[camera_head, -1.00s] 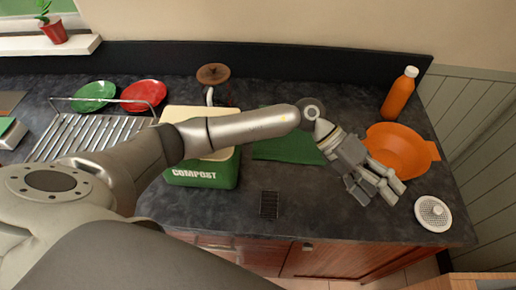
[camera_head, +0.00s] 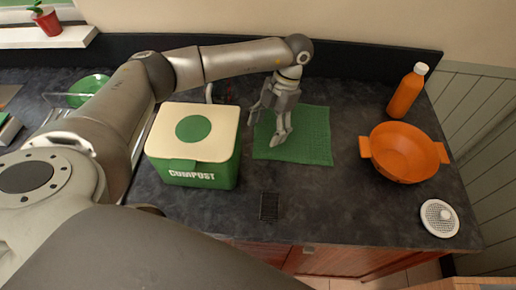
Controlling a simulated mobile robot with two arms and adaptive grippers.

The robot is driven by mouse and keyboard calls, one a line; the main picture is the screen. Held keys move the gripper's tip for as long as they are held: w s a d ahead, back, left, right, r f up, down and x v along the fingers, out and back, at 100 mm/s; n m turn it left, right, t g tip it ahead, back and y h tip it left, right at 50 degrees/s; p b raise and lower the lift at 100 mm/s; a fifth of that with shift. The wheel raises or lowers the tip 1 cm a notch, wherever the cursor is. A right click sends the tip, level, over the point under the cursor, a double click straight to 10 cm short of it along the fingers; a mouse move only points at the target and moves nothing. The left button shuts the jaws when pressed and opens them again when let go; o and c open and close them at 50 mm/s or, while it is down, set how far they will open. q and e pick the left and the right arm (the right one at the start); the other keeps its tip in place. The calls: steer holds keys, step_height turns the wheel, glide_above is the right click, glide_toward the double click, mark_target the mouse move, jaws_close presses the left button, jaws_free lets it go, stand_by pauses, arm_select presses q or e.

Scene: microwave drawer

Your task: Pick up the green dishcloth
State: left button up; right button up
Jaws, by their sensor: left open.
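The green dishcloth (camera_head: 306,137) lies flat on the dark countertop, between the compost bin and the orange colander. My left gripper (camera_head: 266,132) is open and points down at the cloth's left part, covering some of its upper left edge. I cannot tell whether the fingertips touch the cloth. Nothing shows between the fingers. My right gripper is not in view.
A green compost bin (camera_head: 205,172) with a cream lid stands just left of the cloth. An orange colander (camera_head: 404,150), an orange bottle (camera_head: 406,92) and a white round strainer (camera_head: 439,217) are at right.

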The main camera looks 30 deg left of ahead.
mark_target(257, 157)
arm_select(q)
steer(key=b+x, duration=0.2)
steer(key=x, duration=0.4)
steer(key=shift+f, duration=0.25)
steer(key=shift+s+f, duration=0.1)
steer(key=shift+s+f+b, duration=0.2)
steer(key=shift+f+b, duration=0.35)
steer(key=shift+b, duration=0.05)
steer(key=shift+s+a, duration=0.1)
steer(key=c, duration=0.5)
steer(key=shift+s+f, duration=0.1)
steer(key=shift+s, duration=0.05)
jaws_close()
step_height(257, 157, up, 12)
steer(key=p, duration=0.7)
steer(key=shift+w, duration=0.25)
